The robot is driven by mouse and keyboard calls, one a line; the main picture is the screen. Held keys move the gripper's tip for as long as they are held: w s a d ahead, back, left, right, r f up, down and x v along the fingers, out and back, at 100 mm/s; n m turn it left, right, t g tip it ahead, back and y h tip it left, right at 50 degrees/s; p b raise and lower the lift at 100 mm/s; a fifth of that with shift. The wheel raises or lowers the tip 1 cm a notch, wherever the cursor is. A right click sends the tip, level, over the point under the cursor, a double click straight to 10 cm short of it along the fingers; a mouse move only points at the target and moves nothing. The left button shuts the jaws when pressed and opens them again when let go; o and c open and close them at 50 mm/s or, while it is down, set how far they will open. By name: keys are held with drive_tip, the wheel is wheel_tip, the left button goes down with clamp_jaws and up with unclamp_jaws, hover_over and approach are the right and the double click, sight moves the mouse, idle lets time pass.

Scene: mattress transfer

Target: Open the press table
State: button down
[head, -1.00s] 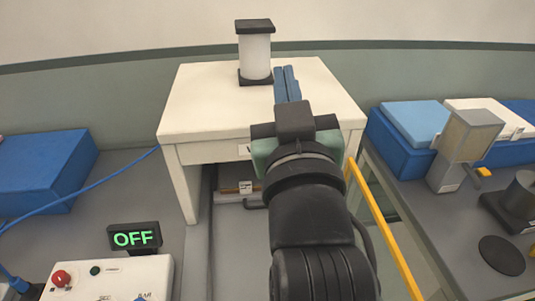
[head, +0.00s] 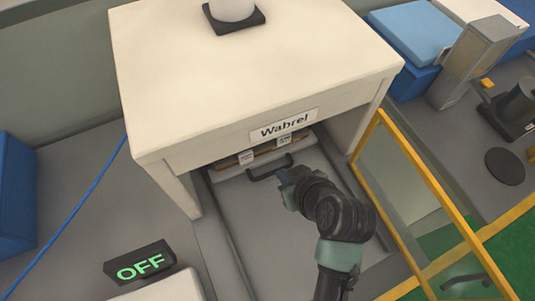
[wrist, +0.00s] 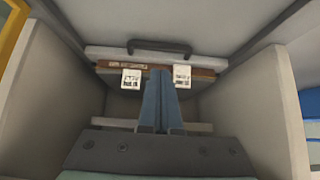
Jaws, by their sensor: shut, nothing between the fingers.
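The white press (head: 250,60), labelled "Wabrel", stands at the back. Under its top, a sliding table (head: 226,172) with a brown layered edge and small white tags sits in the opening. A dark bar handle (head: 262,173) is on its front. The table (wrist: 105,53) and handle (wrist: 160,46) also show in the wrist view. My gripper (head: 284,173) is low in front of the opening, close to the handle's right end in the head view. Its blue fingers (wrist: 160,78) are shut and empty. Whether they touch the handle I cannot tell.
A yellow-framed clear panel (head: 405,190) stands open right of the press. A lit "OFF" sign (head: 140,263) is at the lower left. A blue cable (head: 85,200) runs at left. Grey surface in front of the opening is clear.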

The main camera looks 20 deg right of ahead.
sight(266, 163)
drive_tip(key=x, duration=0.8)
drive_tip(key=shift+w+f, duration=0.25)
drive_tip(key=shift+f, duration=0.05)
drive_tip(key=shift+s, duration=0.1)
